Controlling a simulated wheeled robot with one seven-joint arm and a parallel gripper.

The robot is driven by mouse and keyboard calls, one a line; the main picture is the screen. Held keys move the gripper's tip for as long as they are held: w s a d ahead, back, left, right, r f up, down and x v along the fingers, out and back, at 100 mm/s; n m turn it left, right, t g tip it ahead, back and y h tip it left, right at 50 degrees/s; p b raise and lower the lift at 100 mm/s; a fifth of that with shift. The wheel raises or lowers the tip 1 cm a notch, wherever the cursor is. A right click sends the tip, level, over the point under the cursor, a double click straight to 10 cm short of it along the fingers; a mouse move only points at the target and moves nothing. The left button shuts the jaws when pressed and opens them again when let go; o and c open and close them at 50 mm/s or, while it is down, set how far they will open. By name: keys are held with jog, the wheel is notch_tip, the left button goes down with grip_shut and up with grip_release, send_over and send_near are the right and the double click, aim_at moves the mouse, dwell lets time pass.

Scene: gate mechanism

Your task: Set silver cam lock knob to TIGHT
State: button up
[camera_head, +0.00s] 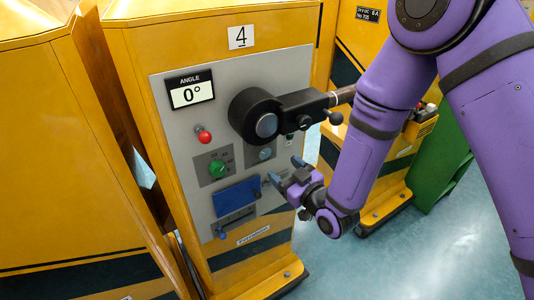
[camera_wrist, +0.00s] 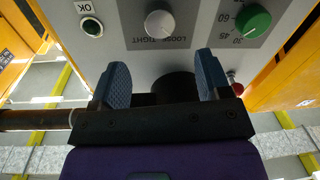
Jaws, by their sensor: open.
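The silver cam lock knob (camera_wrist: 160,24) is round, on a dark grey plate marked LOOSE and TIGHT at the top of the wrist view. Which mark it points to I cannot tell. In the head view the silver knob (camera_head: 265,153) sits below the black gate arm (camera_head: 300,107). My gripper (camera_head: 284,171) is in front of the panel, lower right of the knob. In the wrist view my gripper (camera_wrist: 168,82) has its two blue-grey fingers wide apart, with nothing held. The knob is ahead of the fingers, apart from them.
A green dial (camera_head: 217,168) with degree marks sits left of the silver knob, under a red knob (camera_head: 204,136). The angle display (camera_head: 190,93) reads 0°. A blue cover (camera_head: 237,196) is lower down. The black gate arm juts right above my gripper.

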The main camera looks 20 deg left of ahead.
aim_at(265, 153)
jog(key=x, duration=0.8)
jog(key=shift+w+a, duration=0.2)
jog(key=shift+a, duration=0.05)
jog(key=c, duration=0.9)
